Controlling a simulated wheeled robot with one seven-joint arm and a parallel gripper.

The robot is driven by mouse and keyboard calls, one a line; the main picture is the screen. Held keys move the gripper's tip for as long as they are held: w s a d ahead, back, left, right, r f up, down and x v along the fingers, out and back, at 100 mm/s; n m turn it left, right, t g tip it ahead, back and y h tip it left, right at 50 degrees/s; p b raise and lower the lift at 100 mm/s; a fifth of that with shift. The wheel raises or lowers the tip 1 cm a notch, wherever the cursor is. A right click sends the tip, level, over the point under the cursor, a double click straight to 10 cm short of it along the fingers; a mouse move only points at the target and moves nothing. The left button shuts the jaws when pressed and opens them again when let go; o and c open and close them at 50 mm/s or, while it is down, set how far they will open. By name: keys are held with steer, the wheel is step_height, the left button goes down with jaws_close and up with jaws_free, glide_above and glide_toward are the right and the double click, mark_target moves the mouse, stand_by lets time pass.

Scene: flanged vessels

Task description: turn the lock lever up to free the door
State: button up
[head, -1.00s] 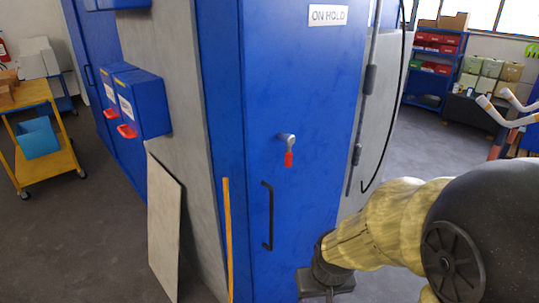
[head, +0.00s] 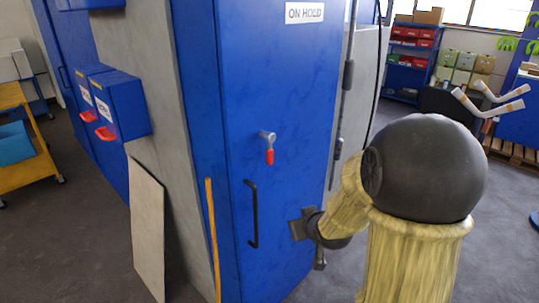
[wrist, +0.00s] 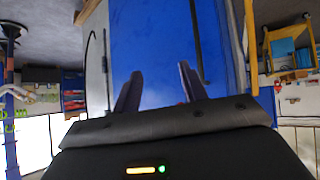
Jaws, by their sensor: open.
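The lock lever (head: 269,149) sits on the tall blue door (head: 290,90) in the head view, above the black door handle (head: 252,214). It has a silver pivot and a red grip hanging straight down. My gripper (head: 302,225) is below and to the right of the lever, to the right of the handle, and apart from the lever. The wrist view, which looks upside down, shows its two fingers (wrist: 159,75) spread with nothing between them, facing the blue door. A small red patch there beside the right finger may be the lever, mostly hidden.
A grey panel (head: 148,230) leans on the wall beside a yellow strip (head: 212,240). Blue boxes (head: 112,108) with red latches hang at left. A yellow cart (head: 20,150) stands at far left. The floor between is clear.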

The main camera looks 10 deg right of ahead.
mark_target(272, 156)
steer(key=w+d+r+n+t+y, duration=0.1)
steer(key=w+r+n+t+y, duration=0.1)
steer(key=w+r+t+y, duration=0.4)
steer(key=shift+w+d+r+n+t, duration=0.3)
steer(key=shift+w+r+t, duration=0.2)
steer(key=shift+w+r, duration=0.35)
steer(key=shift+w+p, duration=0.1)
steer(key=shift+p, duration=0.2)
steer(key=p+x, duration=0.5)
steer(key=x, duration=1.1)
steer(key=shift+w+a+p, duration=0.1)
steer(key=shift+w+p, duration=0.05)
steer(key=shift+p, duration=0.2)
steer(key=shift+w+a+f, duration=0.1)
steer(key=shift+w+a, duration=0.05)
steer(key=shift+w, duration=0.3)
jaws_close()
